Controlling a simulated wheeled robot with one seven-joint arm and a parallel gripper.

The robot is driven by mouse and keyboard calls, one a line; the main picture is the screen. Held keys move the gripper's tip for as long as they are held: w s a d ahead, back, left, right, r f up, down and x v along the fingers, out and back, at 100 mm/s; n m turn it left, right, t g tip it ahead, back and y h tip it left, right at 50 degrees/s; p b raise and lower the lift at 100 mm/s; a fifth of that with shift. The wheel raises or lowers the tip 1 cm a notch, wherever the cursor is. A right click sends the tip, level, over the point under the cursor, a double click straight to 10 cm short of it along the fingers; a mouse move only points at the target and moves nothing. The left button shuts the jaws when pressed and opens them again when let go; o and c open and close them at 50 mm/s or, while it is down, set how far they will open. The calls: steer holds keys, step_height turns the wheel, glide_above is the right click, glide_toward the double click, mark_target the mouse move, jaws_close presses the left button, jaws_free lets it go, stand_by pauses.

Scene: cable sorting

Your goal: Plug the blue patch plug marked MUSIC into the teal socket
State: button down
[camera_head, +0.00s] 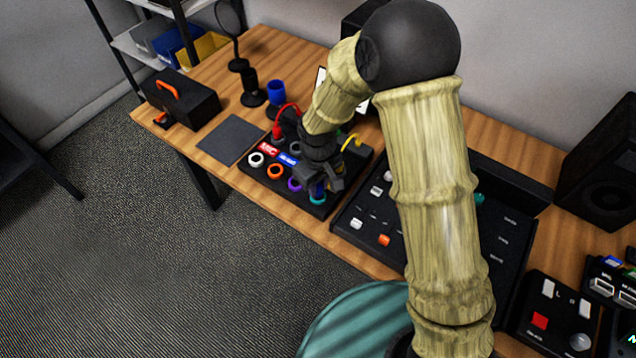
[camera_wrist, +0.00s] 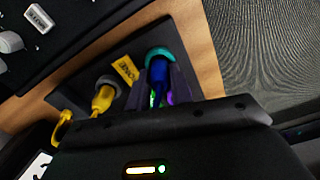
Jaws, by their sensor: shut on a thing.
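My gripper (camera_head: 322,188) is low over the front right corner of the black patch panel (camera_head: 262,178), shut on the blue plug (camera_wrist: 158,71). The fingers are on both sides of the plug in the wrist view. The teal socket (camera_head: 318,200) is a ring right at the blue plug. In the wrist view the teal socket (camera_wrist: 159,52) curves around the plug's far end. I cannot tell how deep the plug sits in it. The plug's marking is not readable, and its rear is hidden by my gripper.
White (camera_head: 256,159), orange (camera_head: 274,171) and purple (camera_head: 294,184) sockets line the panel's front. A red plug (camera_head: 277,131) and a yellow plug (camera_wrist: 102,99) stand in the back row. A mixer (camera_head: 350,224) is close on the right; a grey mat (camera_head: 229,139) lies left.

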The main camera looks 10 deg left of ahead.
steer(key=shift+f, duration=0.1)
stand_by(0.3)
steer(key=c, duration=0.7)
jaws_free()
steer(key=shift+r+p, duration=3)
steer(key=shift+r, duration=0.55)
